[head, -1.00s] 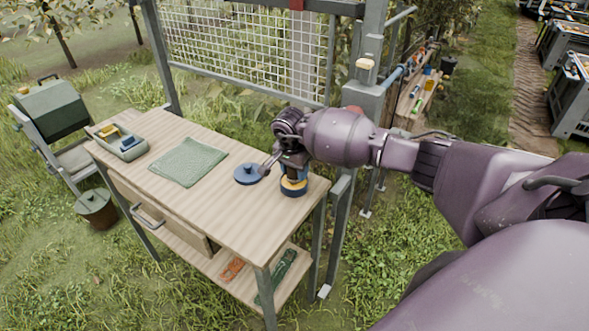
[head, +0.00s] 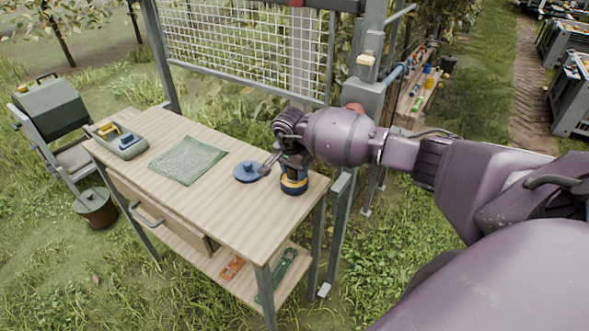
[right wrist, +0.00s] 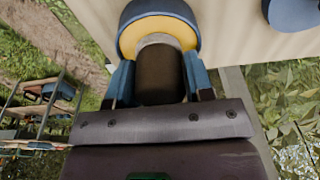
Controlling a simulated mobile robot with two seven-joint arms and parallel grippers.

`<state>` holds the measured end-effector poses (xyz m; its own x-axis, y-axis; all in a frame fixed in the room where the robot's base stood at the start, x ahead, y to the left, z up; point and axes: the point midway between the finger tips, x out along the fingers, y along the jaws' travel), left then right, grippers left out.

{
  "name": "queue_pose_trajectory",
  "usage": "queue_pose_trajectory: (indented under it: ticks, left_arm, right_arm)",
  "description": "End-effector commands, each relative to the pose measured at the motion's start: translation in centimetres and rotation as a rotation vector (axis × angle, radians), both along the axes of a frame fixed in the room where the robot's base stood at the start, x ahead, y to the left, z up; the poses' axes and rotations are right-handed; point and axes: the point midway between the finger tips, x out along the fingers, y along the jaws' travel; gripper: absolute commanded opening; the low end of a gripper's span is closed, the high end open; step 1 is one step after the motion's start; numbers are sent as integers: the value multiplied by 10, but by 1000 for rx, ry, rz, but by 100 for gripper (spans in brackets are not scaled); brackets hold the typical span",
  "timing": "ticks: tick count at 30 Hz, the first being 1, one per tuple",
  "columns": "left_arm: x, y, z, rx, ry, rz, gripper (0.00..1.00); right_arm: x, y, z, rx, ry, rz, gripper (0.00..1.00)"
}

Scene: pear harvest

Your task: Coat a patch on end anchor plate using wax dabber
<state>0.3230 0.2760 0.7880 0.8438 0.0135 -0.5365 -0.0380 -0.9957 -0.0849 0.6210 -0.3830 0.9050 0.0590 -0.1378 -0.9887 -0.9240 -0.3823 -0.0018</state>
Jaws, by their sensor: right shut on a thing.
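My right gripper (head: 291,163) is over the right end of the wooden bench. It is shut on a dark upright handle (right wrist: 160,75), seemingly the wax dabber, between its blue fingers in the right wrist view. The handle's lower end, with a pale collar, is inside a round blue pot (head: 294,188) with a yellow inside, which also shows in the right wrist view (right wrist: 129,20). The dabber's tip is hidden. The pot's blue lid (head: 247,172) lies to its left. The grey end post (head: 366,100) stands behind the gripper; I cannot clearly make out the anchor plate. My left gripper is not in view.
The bench top (head: 225,210) is clear in front. A green mat (head: 187,159) and a grey tray (head: 128,152) with yellow and blue items lie to the left. A wire mesh panel (head: 250,45) stands behind. A brown bucket (head: 97,212) stands on the grass.

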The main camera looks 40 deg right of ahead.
Motion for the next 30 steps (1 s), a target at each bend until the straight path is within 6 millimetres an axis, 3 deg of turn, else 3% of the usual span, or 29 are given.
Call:
queue_pose_trajectory:
  ticks: [30]
  left_arm:
    - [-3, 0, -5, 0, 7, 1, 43]
  right_arm:
    - [-1, 0, -2, -1, 2, 1, 28]
